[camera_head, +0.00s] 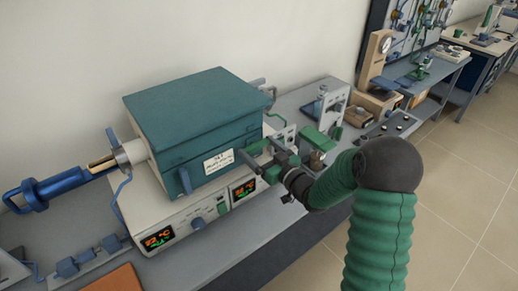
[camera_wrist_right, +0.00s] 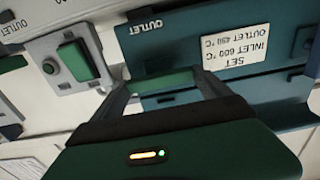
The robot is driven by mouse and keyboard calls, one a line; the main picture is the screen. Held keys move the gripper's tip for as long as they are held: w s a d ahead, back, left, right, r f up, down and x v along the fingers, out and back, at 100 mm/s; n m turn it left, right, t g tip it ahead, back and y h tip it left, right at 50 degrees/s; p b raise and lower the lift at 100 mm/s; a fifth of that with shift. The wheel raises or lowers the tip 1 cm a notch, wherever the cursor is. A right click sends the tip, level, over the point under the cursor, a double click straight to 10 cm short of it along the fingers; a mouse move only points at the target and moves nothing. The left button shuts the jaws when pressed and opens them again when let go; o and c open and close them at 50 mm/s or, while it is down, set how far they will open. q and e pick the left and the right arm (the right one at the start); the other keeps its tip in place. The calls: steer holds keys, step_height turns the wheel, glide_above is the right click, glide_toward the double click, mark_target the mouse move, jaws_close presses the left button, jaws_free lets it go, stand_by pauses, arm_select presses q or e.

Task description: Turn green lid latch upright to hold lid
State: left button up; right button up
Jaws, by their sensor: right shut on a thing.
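The furnace's teal lid (camera_head: 190,105) looks closed on its teal lower body in the head view. My right gripper (camera_head: 255,158) is at the right end of the furnace front, beside the white label. In the right wrist view, my right gripper's (camera_wrist_right: 165,88) two fingers stand either side of a green latch (camera_wrist_right: 163,82) and are shut on it. The latch reads as a short bar lying across between the fingers; its far side and pivot are hidden. A second, blue latch (camera_head: 185,182) is on the left of the front and also shows in the wrist view (camera_wrist_right: 302,40). My left gripper is not in view.
A white label (camera_head: 219,162) is on the furnace front. Lit displays (camera_head: 159,238) and knobs sit on the white base below. A blue fitting (camera_head: 40,194) sticks out at the left. Bottles and a stand (camera_head: 325,105) crowd the bench to the right.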

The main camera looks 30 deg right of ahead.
steer(key=shift+f+n+b, duration=0.1)
steer(key=shift+n+b, duration=0.8)
steer(key=shift+b, duration=0.05)
steer(key=shift+a+f+n+b, duration=0.1)
steer(key=shift+n+b, duration=2.65)
steer(key=shift+b, duration=0.05)
steer(key=shift+a+f+n+b, duration=0.1)
steer(key=shift+f+n+b, duration=0.05)
steer(key=shift+n+b, duration=2.65)
steer(key=shift+a+f+n+b, duration=0.1)
steer(key=shift+n+b, duration=2.55)
steer(key=shift+b, duration=0.2)
steer(key=o, duration=1)
steer(key=shift+o, duration=0.8)
steer(key=shift+r, duration=0.1)
